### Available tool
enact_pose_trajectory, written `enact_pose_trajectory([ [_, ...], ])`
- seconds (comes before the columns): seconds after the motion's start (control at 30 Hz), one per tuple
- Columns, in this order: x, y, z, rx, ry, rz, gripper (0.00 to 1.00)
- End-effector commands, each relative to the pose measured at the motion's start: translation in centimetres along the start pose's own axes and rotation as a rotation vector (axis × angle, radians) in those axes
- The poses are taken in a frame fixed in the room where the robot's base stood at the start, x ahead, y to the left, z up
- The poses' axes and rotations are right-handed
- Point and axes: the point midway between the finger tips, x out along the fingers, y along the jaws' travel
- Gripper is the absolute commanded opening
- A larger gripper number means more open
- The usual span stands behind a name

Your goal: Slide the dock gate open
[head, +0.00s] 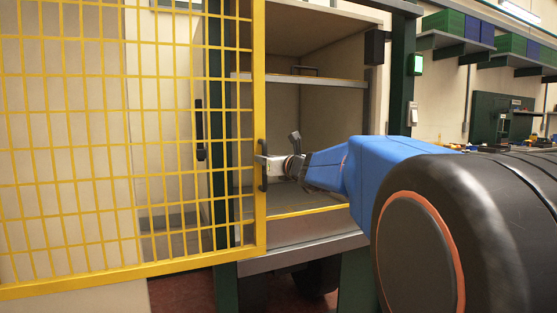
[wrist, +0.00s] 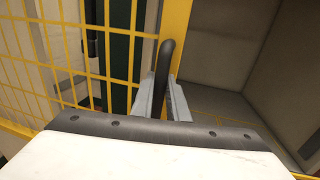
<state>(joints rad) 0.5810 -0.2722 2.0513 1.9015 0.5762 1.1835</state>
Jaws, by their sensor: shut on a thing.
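The dock gate (head: 257,100) is a yellow mesh panel filling the left of the head view. Its right edge stands partway across the front of a shelved dock bay, and the bay's right part is uncovered. A dark upright handle (head: 262,178) sits on that edge post. My gripper (head: 264,166) is shut on the handle. In the wrist view the handle (wrist: 163,62) rises between the two grey fingers (wrist: 162,100), with the yellow post behind it. The fingers hide the handle's lower part in that view.
Wall shelves with green and blue bins (head: 458,24) are at the far right.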

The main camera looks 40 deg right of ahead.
Motion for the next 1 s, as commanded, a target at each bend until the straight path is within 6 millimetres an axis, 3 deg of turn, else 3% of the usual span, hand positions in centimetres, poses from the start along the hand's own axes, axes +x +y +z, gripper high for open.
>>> enact_pose_trajectory([
  [0.2, 0.7, 3.7, 0.0, 0.001, 0.0, 0.005, 0.0],
  [0.4, 1.1, 5.7, 0.0, 0.0, 0.0, 0.003, 0.0],
  [1.0, 1.4, 6.9, 0.0, 0.0, -0.001, 0.0, 0.0],
])
